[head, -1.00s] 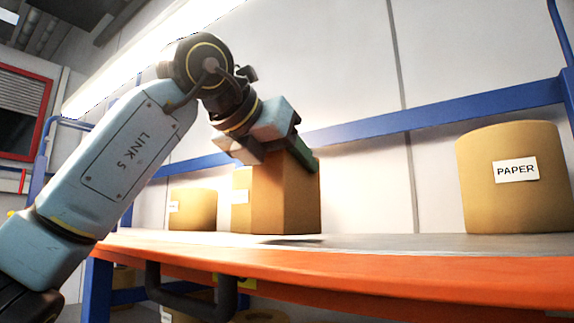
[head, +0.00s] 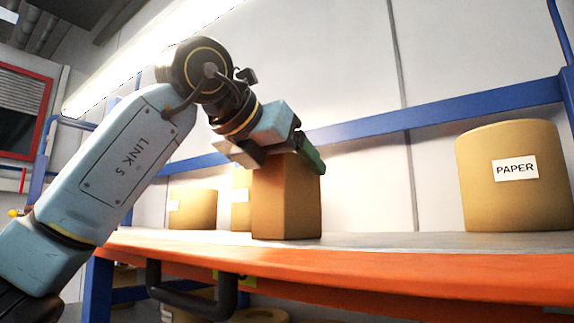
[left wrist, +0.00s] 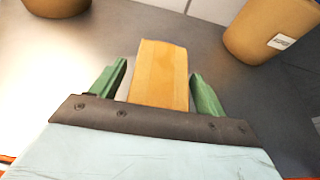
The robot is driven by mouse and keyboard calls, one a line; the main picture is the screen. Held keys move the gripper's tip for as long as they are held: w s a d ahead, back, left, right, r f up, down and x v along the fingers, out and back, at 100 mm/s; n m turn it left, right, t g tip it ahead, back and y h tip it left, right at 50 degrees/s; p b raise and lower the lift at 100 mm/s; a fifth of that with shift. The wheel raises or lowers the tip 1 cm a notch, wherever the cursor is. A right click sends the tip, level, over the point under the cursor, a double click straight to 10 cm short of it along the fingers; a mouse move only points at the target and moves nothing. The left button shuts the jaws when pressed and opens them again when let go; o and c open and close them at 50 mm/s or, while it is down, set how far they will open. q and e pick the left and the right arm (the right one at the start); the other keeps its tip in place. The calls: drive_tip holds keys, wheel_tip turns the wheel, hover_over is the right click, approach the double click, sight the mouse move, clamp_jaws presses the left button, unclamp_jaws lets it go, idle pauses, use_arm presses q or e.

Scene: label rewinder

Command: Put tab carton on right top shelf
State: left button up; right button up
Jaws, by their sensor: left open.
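The tab carton (head: 286,200) is a plain tan box standing upright on the shelf (head: 400,241) with the orange front edge. My left gripper (head: 283,155) is at the carton's top, with its jaws open. In the left wrist view the carton (left wrist: 160,75) lies between the green fingers of my left gripper (left wrist: 158,90), with a gap visible on each side. The carton's lower part is hidden in that view. My right gripper is not in view.
A tan roll labelled PAPER (head: 513,180) stands at the right of the shelf. Further tan rolls (head: 193,209) stand left of and behind the carton. A blue rail (head: 430,120) runs along the back. The shelf between carton and PAPER roll is clear.

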use_arm(q)
drive_tip(key=shift+s+a+r, duration=0.2)
drive_tip(key=shift+s+a, duration=0.05)
drive_tip(key=shift+s, duration=0.05)
drive_tip(key=b+v, duration=0.3)
drive_tip(key=v, duration=0.8)
drive_tip(key=shift+b, duration=0.35)
drive_tip(key=shift+s, duration=0.1)
